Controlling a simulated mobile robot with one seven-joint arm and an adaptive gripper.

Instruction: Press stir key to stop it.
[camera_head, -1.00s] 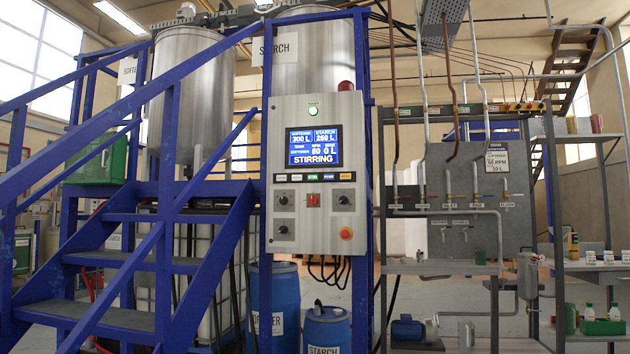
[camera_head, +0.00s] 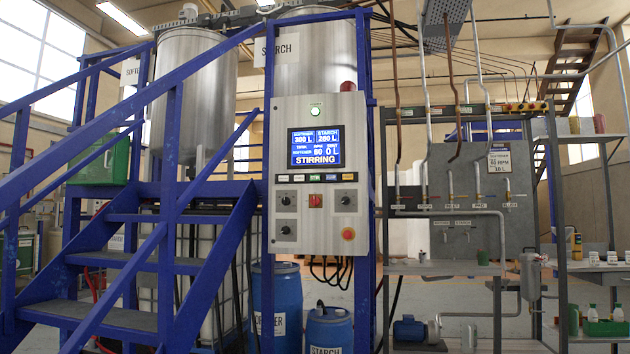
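The control panel (camera_head: 290,218) is a grey upright box fixed to the blue frame in the middle of the view. Its blue display (camera_head: 315,148) reads 300 L for softener, a starch volume in litres, and STIRRING in large letters. A row of small keys (camera_head: 316,177) with white, green and yellow labels lies under the display; the stir key's label is too small to read surely. Below are a red switch (camera_head: 315,201), black knobs (camera_head: 285,201) and a red round button (camera_head: 348,234). A green lamp (camera_head: 315,110) glows above the display. My gripper is not in view.
Blue stairs with railings (camera_head: 200,265) stand left of the panel. Blue drums (camera_head: 281,305) stand below it, and black cables (camera_head: 330,270) hang under it. Shelving with pipes and a grey board (camera_head: 445,225) stands at right. Nothing blocks the panel's front in this view.

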